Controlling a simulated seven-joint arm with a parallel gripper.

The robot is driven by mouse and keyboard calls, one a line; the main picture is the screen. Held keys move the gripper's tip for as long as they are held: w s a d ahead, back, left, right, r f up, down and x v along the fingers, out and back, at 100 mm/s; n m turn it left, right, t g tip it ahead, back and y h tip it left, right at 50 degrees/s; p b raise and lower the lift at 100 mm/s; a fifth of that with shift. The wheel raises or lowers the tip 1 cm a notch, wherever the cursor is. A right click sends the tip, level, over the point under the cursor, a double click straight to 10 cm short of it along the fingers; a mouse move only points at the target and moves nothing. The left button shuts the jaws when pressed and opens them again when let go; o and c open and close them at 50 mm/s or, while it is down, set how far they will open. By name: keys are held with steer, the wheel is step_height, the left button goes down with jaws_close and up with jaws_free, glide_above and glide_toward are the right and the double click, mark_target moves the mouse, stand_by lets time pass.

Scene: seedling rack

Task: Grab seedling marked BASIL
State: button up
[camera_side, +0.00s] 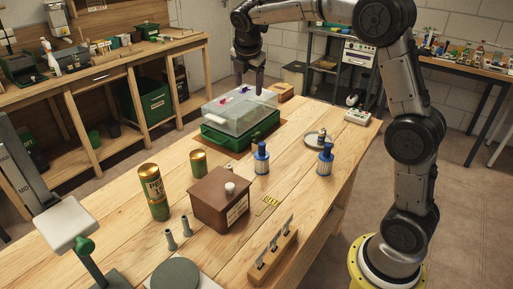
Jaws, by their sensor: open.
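I cannot make out any seedling or any label reading BASIL in the side view. A green tray (236,143) with a clear, box-like cover (226,118) stands on the far part of the wooden table. Small purple, red and white pieces show on or under the cover; I cannot tell which. My gripper (250,88) is open above the far side of the cover, its dark fingers pointing down. I see nothing between the fingers. The tray's contents are blurred by the cover.
Nearer on the table (110,222) stand a brown box (218,204), green-and-gold tins (153,192), two blue-topped bottles (261,158), a small dish (315,139) and a wooden block with metal hooks (273,257). A small wooden block (283,90) lies beyond the tray.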

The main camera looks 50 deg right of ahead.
steer(key=w+d+f+g, duration=0.1)
steer(key=w+d+f, duration=0.15)
steer(key=f, duration=0.25)
steer(key=w+d+f+g, duration=0.1)
steer(key=w+d+f, duration=0.15)
steer(key=f, duration=0.35)
steer(key=g, duration=0.1)
glide_toward(256, 142)
steer(key=x, duration=0.4)
steer(key=shift+s+d+f, duration=0.1)
steer(key=shift+f, duration=0.3)
steer(key=shift+x, duration=2.95)
steer(key=shift+r, duration=0.1)
jaws_close()
